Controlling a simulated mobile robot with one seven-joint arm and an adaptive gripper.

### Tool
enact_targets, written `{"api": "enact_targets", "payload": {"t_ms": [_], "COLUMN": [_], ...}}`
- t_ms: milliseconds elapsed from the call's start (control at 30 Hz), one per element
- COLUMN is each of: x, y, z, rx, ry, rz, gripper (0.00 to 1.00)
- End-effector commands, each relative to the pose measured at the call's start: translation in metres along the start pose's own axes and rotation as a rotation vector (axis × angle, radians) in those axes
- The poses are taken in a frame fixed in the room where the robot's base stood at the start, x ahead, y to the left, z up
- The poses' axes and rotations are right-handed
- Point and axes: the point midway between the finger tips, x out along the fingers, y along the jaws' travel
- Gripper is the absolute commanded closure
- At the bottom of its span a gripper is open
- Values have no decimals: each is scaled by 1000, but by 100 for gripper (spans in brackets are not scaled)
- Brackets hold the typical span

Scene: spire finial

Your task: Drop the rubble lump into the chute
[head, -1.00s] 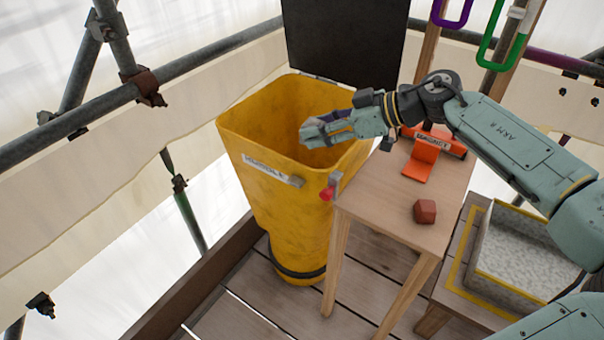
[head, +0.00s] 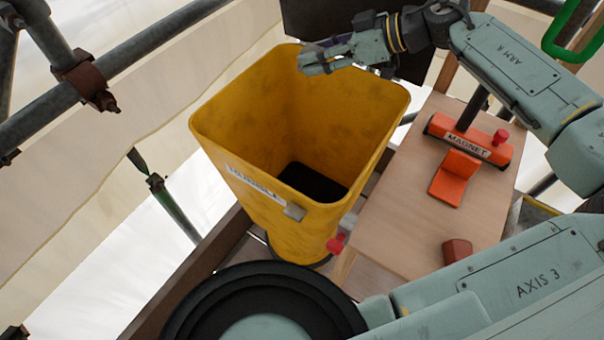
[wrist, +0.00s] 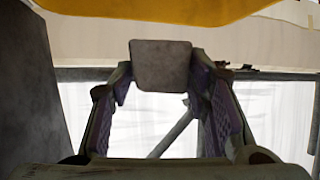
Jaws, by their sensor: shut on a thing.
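The chute (head: 240,150) is a tall yellow tapered bin with a wide open mouth, a white label on its front and a dark opening at its bottom. My gripper (head: 308,62) is over the far part of the mouth in the head view. In the wrist view, my gripper (wrist: 162,90) is shut on a grey, block-like rubble lump (wrist: 160,64) at the fingertips. The lump cannot be made out in the head view. In the wrist view, the yellow chute (wrist: 160,10) shows along the top edge.
A wooden table (head: 400,215) stands right of the chute, with an orange magnet tool (head: 470,140) and a reddish-brown lump (head: 457,250). A red-tipped fitting (head: 336,243) is at the chute's side. Scaffold tubes (head: 110,75) run along the left.

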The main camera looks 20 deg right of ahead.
Motion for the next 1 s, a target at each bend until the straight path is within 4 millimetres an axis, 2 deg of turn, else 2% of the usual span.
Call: {"api": "enact_targets", "payload": {"t_ms": [233,600,933,967,1000], "x": [7,26,28,28,28], "y": [0,0,0,0,0], "z": [12,48,52,52,52], "rx": [1,1,0,0,0], "ry": [1,1,0,0,0], "rz": [0,1,2,2,2], "gripper": [91,91,91,54,52]}}
